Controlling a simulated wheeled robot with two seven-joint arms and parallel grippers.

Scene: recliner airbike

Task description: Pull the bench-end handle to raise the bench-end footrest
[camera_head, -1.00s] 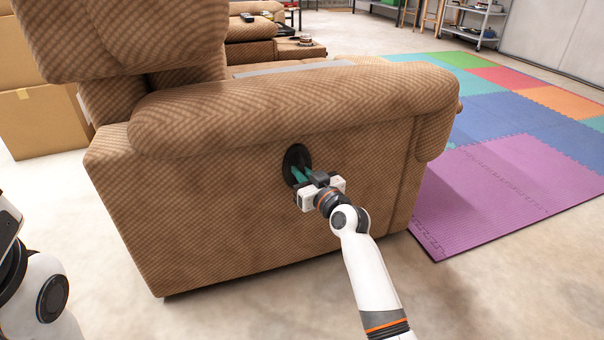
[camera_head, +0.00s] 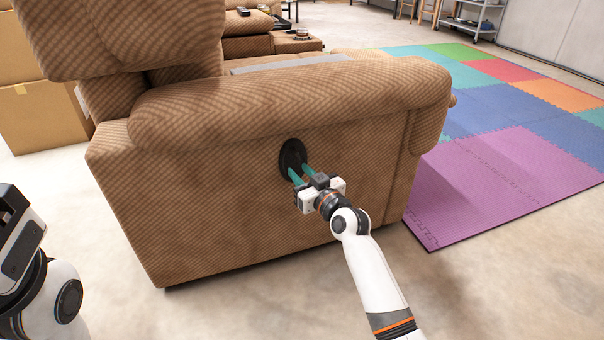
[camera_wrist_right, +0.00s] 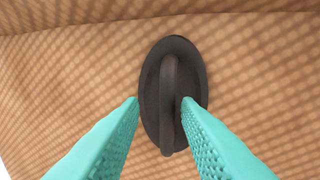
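The bench-end handle (camera_head: 293,157) is a dark lever in an oval recess on the side of the brown bench end (camera_head: 220,215). In the right wrist view the handle (camera_wrist_right: 168,110) shows upright. My right gripper (camera_head: 300,173) is at the recess with its teal fingers pointing at it. In the right wrist view the fingers (camera_wrist_right: 162,101) are apart, one on each side of the lever. I cannot tell whether they touch it. My left gripper (camera_head: 18,232) is partly in view at the left edge; its fingertips do not show. The footrest is hidden behind the armrest.
A coloured foam mat (camera_head: 500,190) lies on the floor to the right of the bench. Cardboard boxes (camera_head: 45,115) stand at the left. The concrete floor (camera_head: 240,312) in front of the bench side is clear.

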